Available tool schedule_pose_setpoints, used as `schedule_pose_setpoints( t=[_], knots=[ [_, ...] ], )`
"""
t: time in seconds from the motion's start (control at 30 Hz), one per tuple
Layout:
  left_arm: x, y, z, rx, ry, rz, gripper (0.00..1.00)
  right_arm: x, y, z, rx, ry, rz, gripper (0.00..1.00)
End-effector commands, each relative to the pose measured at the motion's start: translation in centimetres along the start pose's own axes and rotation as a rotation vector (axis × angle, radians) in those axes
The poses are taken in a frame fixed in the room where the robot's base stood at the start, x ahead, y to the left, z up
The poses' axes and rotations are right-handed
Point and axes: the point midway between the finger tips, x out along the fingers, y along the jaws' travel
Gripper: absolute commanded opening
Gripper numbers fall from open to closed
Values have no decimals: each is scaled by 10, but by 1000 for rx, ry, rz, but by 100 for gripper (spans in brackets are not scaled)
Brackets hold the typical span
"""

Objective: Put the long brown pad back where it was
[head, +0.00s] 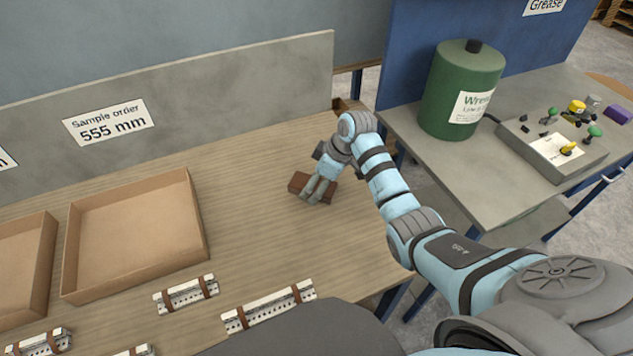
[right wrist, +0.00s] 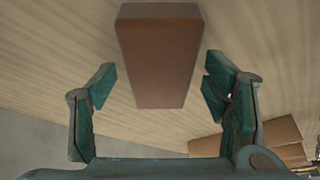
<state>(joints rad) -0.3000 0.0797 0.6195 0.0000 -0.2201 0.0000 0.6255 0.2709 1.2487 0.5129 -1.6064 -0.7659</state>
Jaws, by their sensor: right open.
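The long brown pad (head: 299,182) lies on the wooden table, right of the large cardboard tray. My right gripper (head: 318,194) is over it in the head view and hides part of it. In the right wrist view the brown pad (right wrist: 160,55) shows between and beyond the two fingers of my right gripper (right wrist: 158,90), which are spread apart. There is a visible gap between each finger and the pad's sides. My left gripper is not in view.
A large empty cardboard tray (head: 135,235) stands left on the table, with another tray (head: 25,268) beside it. Several metal strips with brown bands, such as one strip (head: 268,306), lie at the front. A grey panel (head: 230,95) closes the back. A grey side table (head: 430,150) holds a green drum (head: 450,95).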

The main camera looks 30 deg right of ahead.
Motion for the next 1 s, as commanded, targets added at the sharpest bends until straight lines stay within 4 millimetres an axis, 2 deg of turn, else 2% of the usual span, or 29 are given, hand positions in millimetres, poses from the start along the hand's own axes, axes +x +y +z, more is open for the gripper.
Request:
schedule_pose_setpoints(
  t=[0.17, 0.4, 0.5, 0.63, 1.0],
  knots=[
    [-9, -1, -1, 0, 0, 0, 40, -25, 1, -1, 0, 1, 4, 69],
    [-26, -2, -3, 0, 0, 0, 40, -93, 2, -1, -1, 1, 4, 69],
    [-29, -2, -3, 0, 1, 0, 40, -111, 1, -1, -1, 2, 3, 69],
    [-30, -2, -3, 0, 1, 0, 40, -121, 1, -1, 0, 1, 1, 69],
    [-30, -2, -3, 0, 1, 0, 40, -120, 0, 0, 0, 1, 0, 69]
  ],
)
